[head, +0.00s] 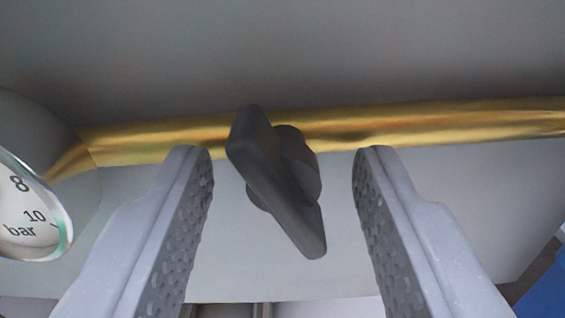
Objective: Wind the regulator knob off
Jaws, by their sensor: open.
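The regulator knob (276,178) is a dark grey bar-shaped handle on a round hub, in the middle of the head view. Its bar is tilted, from upper left to lower right. It sits in front of a brass pipe (420,124) that runs across the view. My gripper (282,165) is open, with one pale grey, dimpled finger on each side of the knob. There is a visible gap between each finger and the knob in the picture. I cannot tell how far the fingertips are from it in depth.
A round pressure gauge (26,212) marked "bar" is at the left edge, close to the left finger. A pale grey panel (480,210) lies behind the knob and pipe. Something blue (545,290) shows at the lower right corner.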

